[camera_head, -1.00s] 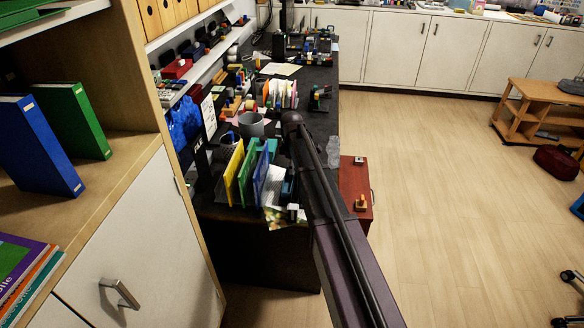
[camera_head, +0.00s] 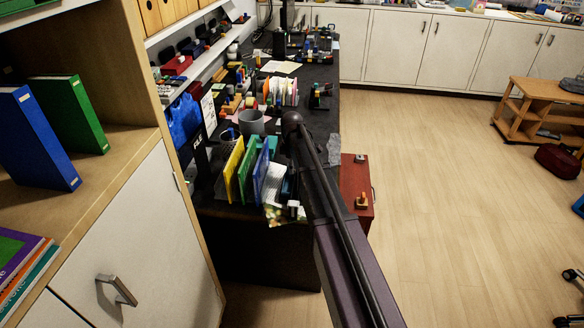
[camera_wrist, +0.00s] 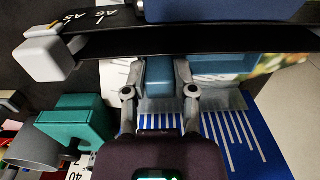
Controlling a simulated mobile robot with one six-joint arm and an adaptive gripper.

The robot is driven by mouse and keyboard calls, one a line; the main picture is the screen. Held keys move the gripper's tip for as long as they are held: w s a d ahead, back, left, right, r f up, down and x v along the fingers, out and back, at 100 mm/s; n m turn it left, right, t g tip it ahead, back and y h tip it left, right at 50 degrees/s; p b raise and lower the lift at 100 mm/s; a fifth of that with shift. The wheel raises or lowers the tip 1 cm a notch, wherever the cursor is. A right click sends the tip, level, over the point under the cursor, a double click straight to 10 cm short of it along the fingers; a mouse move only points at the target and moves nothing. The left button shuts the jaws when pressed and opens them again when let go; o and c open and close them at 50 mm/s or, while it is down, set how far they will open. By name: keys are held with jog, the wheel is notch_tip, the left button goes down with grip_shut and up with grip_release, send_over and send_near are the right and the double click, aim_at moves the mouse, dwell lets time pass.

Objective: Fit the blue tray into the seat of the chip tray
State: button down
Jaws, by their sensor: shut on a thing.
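In the wrist view, my gripper (camera_wrist: 160,93) has its two grey fingers closed on the sides of a blue block-like piece (camera_wrist: 158,75), which I take to be the blue tray. Beyond it a black bar (camera_wrist: 190,43) marked "A6 A5" crosses the view, with a grey-white end block (camera_wrist: 45,52). A dark blue body (camera_wrist: 220,9) is at the top edge. Another blue part (camera_wrist: 222,63) shows to the right of the held piece. I cannot make out the seat of the chip tray. In the head view my arm hides the gripper and the held piece.
In the wrist view a teal object (camera_wrist: 80,122) and a grey cup (camera_wrist: 33,150) stand at left. A blue-and-white striped surface (camera_wrist: 235,135) lies beneath. In the head view, upright yellow (camera_head: 234,170), green and blue folders stand left of my arm. A red cabinet (camera_head: 356,180) stands right.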

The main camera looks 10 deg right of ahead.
jog(key=shift+f+b, duration=0.65)
jog(key=shift+f, duration=0.05)
jog(key=shift+c, duration=1.7)
grip_release()
jog(key=shift+r, duration=0.2)
notch_tip(320, 180, up, 8)
jog(key=p, duration=0.8)
jog(key=shift+r+p, duration=0.2)
jog(key=shift+p, duration=0.2)
jog(key=s+r+m+p, duration=0.3)
jog(key=s+m, duration=1.1)
jog(key=s, duration=1.5)
jog(key=shift+d+r, duration=0.15)
jog(key=shift+d, duration=0.1)
